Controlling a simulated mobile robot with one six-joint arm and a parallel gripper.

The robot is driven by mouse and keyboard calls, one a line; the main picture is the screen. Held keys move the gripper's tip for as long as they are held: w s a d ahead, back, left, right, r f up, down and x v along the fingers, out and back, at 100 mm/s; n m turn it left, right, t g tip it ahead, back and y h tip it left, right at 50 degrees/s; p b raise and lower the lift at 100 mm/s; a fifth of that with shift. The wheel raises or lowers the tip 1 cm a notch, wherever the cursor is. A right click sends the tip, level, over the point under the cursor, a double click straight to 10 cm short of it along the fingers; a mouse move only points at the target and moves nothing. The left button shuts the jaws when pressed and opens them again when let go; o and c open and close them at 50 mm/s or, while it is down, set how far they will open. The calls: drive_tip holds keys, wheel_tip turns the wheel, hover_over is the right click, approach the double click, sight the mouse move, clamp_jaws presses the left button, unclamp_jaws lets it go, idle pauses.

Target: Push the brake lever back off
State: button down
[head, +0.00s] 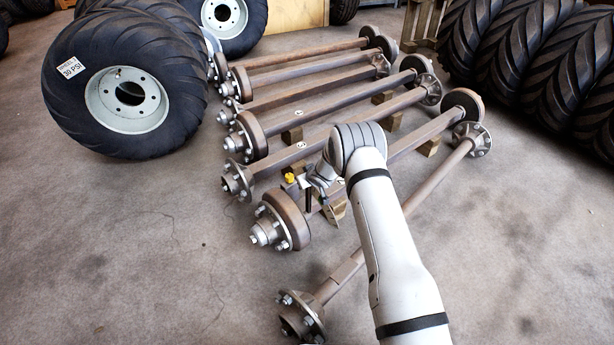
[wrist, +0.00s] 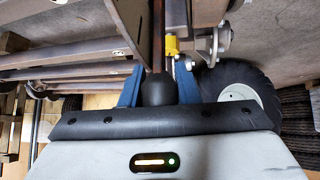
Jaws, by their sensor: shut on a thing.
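The brake lever (wrist: 158,35) shows in the wrist view as a dark brown rod running down the middle, with a black rounded part (wrist: 158,92) at its near end. My gripper (wrist: 156,80) is shut on it, one blue finger on each side. A small yellow part (wrist: 172,45) sits just right of the rod. In the head view my gripper (head: 314,190) is low over the axle with the brown drum (head: 288,219), just right of the drum. The yellow part also shows there (head: 289,177). My arm hides some of that axle, and the lever is hard to make out there.
Several axles lie in a row on wooden blocks behind; one bare axle (head: 340,275) lies in front. A large tyre (head: 70,105) stands at the left, and more tyres (head: 540,65) at the right. The concrete floor at the lower left is clear.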

drive_tip(key=shift+a+r, duration=0.2)
drive_tip(key=shift+a, duration=0.25)
drive_tip(key=c, duration=1.4)
unclamp_jaws()
drive_tip(key=o, duration=0.3)
drive_tip(key=shift+d+f, duration=0.1)
drive_tip(key=shift+d, duration=0.1)
drive_tip(key=shift+d, duration=0.1)
drive_tip(key=v, duration=0.7)
drive_tip(key=shift+s+r+p, duration=0.25)
drive_tip(key=shift+r+p, duration=0.05)
drive_tip(key=shift+p, duration=0.1)
drive_tip(key=shift+d, duration=0.1)
